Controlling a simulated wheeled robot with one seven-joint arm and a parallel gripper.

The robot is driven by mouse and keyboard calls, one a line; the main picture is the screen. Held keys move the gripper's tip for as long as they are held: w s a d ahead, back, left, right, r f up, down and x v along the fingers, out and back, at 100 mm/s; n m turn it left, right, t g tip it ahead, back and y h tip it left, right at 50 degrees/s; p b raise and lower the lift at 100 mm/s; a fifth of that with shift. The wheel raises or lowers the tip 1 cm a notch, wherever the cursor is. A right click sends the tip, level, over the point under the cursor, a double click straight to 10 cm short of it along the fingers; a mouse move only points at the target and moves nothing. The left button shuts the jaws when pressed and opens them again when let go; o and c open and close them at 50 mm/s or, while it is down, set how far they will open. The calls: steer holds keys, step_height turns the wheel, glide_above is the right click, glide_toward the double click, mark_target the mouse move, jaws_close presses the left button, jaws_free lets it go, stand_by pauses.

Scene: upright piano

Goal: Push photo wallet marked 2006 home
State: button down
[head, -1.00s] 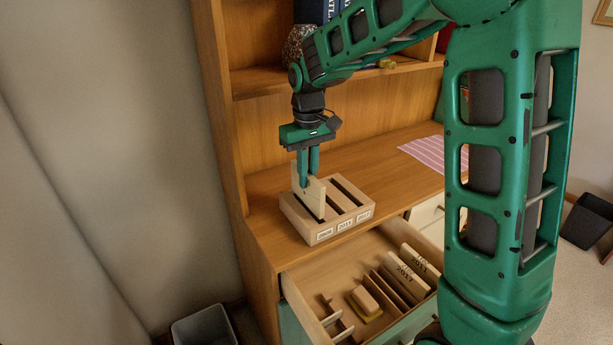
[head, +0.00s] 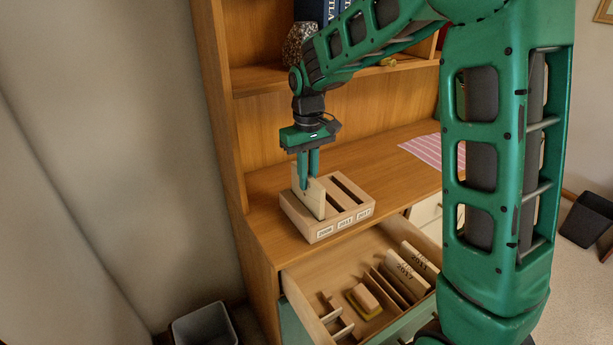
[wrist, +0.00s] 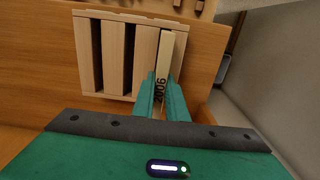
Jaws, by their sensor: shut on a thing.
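The photo wallet marked 2006 (head: 311,199) is a thin cream slab standing upright in the leftmost slot of a light wooden slotted block (head: 328,230). Its 2006 marking shows in the wrist view (wrist: 161,88). Part of the wallet stands above the block; how deep it sits is hidden. My gripper (head: 308,180) is shut on the wallet's upper part, above the block. In the wrist view my green fingers (wrist: 164,100) lie on both sides of it. The block has three labels on its front, and its other slots look empty.
Below, an open drawer (head: 325,290) holds wallets (head: 411,266), one marked 2017, dividers and a small tan and yellow item (head: 364,298). A striped pink cloth (head: 432,150) lies right on the desk. A cabinet side wall stands close on the left.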

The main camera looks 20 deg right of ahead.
mark_target(308, 192)
steer(key=shift+f, duration=2.4)
stand_by(2.1)
steer(key=c, duration=1.7)
jaws_free()
step_height(308, 192, up, 11)
steer(key=shift+w+f, duration=0.1)
steer(key=shift+f, duration=0.1)
steer(key=shift+r, duration=0.1)
